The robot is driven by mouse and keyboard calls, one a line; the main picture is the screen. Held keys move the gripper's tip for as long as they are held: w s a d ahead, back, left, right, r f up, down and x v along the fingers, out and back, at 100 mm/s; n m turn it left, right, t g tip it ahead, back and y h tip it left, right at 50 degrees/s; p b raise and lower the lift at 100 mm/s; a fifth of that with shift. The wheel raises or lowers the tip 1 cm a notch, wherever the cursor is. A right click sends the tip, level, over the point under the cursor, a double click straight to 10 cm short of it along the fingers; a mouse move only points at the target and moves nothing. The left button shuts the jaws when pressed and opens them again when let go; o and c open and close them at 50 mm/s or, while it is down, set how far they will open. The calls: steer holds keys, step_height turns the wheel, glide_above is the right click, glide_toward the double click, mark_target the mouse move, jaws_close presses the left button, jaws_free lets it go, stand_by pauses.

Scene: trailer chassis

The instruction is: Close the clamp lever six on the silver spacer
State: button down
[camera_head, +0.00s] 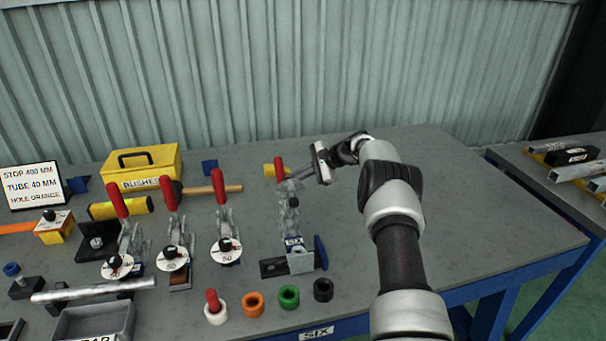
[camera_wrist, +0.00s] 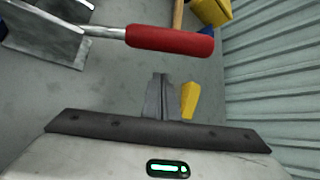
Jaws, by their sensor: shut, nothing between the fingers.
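The clamp marked SIX (camera_head: 293,241) stands right of the other clamps. Its lever has a red grip (camera_head: 279,170) at the far end of the clamp, raised and leaning away toward the back wall. In the wrist view the red grip (camera_wrist: 170,40) lies across the top, on a metal rod. A silver block (camera_head: 300,261) sits at the clamp's near end; I cannot tell if it is the spacer. My gripper (camera_head: 302,174) is just right of the red grip, its fingers pointing left. The fingers (camera_wrist: 160,95) are shut and empty, with a visible gap to the grip.
Several red-handled clamps with dials, one with a white dial (camera_head: 226,251), stand to the left. A wooden-handled hammer (camera_head: 213,189) and a yellow bushes box (camera_head: 150,165) lie behind them. Coloured rings, one green (camera_head: 289,297), line the front. The table's right side is clear.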

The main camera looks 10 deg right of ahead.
mark_target(282, 172)
steer(key=shift+s+a+r, duration=0.35)
steer(key=shift+s+r, duration=0.15)
steer(key=shift+r, duration=0.25)
steer(key=shift+s+a+r, duration=0.3)
steer(key=shift+s+r, duration=0.15)
steer(key=shift+r, duration=0.3)
steer(key=shift+s+r+b, duration=0.25)
steer(key=shift+r+b, duration=0.1)
steer(key=shift+b, duration=0.35)
steer(key=shift+s+n+t, duration=0.1)
steer(key=shift+n+t, duration=0.2)
steer(key=shift+t, duration=0.1)
steer(key=s+r+t+b, duration=0.1)
steer(key=b, duration=0.3)
steer(key=s+r+n+t+y+b, duration=0.1)
steer(key=s+b, duration=0.1)
steer(key=b, duration=0.2)
steer(key=shift+r+n+t, duration=0.3)
steer(key=shift+t, duration=0.1)
steer(key=shift+s+r+b, duration=0.4)
steer(key=shift+s+r, duration=0.25)
